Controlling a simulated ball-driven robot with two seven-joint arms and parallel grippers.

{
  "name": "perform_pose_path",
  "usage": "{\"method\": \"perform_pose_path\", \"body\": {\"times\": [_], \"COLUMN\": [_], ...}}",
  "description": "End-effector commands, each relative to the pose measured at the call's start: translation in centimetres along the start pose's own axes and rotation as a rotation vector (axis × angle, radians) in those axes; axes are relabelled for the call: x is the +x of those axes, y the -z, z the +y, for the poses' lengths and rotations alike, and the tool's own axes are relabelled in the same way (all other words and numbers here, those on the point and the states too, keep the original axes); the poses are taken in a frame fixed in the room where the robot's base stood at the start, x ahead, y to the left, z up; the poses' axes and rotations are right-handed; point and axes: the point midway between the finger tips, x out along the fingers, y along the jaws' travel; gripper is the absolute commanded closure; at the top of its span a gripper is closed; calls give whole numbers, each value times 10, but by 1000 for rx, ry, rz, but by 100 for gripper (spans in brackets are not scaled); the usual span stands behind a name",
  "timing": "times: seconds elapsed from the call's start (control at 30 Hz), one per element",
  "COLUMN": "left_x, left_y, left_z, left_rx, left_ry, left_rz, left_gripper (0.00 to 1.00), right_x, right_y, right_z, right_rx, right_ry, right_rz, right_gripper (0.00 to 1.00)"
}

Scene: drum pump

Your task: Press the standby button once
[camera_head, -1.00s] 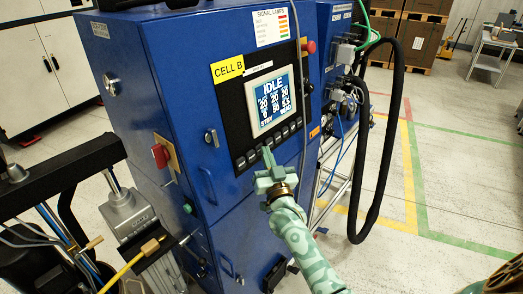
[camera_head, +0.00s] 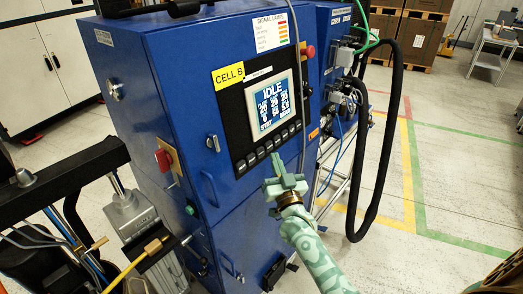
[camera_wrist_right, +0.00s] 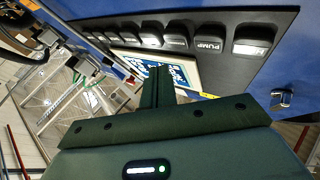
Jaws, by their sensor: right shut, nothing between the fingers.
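The blue cabinet's control panel carries a lit screen (camera_head: 273,103) reading IDLE, with a caption like STBY at its lower left. Below it runs a row of dark buttons (camera_head: 268,146). In the right wrist view the buttons line the panel's edge, one marked PUMP (camera_wrist_right: 210,42), and the end button (camera_wrist_right: 252,40) has a label I cannot read surely. My right gripper (camera_head: 277,165) is shut and empty, just in front of and below the row, seemingly apart from it. My left gripper is not in view.
A red knob (camera_head: 163,159) and a green button (camera_head: 190,210) are on the cabinet's left face. A red button (camera_head: 308,51) is at the panel's upper right. A black hose (camera_head: 386,150) hangs at the right.

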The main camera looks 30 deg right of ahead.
Motion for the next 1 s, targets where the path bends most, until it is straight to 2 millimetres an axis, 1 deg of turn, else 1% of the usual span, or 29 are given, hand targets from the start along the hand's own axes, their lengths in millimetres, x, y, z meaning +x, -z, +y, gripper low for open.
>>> {"method": "perform_pose_path", "body": {"times": [0.03, 0.3, 0.43, 1.0], "left_x": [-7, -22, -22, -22], "left_y": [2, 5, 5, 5], "left_z": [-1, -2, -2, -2], "left_rx": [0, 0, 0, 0], "left_ry": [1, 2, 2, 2], "left_rz": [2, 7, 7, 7], "left_gripper": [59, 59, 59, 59], "right_x": [-2, -19, -22, -22], "right_y": [7, 17, 17, 16], "right_z": [2, 14, 16, 16], "right_rx": [-1, 0, 0, 0], "right_ry": [1, 0, 1, 0], "right_rz": [1, 1, 1, 1], "right_gripper": [100, 100, 100, 100]}}
